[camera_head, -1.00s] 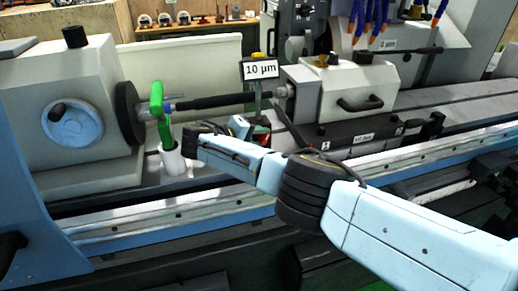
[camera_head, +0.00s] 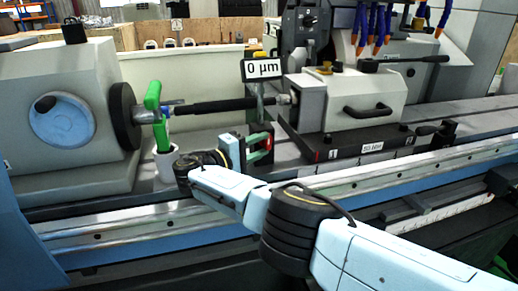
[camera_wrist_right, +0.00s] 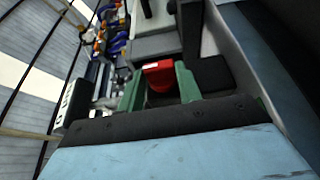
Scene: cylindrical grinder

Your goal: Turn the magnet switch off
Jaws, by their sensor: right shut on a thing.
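The dial indicator's display (camera_head: 262,70) reads 0 µm and stands on a thin post behind my right gripper. Low on that post, a red block, apparently the magnet switch (camera_wrist_right: 158,76), shows between the green fingers in the right wrist view. My right gripper (camera_head: 261,148) is shut on this red block in front of the post. The fingers and the wrist hide most of the switch and the base in the head view. Whether the switch is on or off cannot be told. My left gripper is in neither view.
The tailstock (camera_head: 355,105) stands right of the post. A metal rail (camera_head: 130,226) runs along the machine's front.

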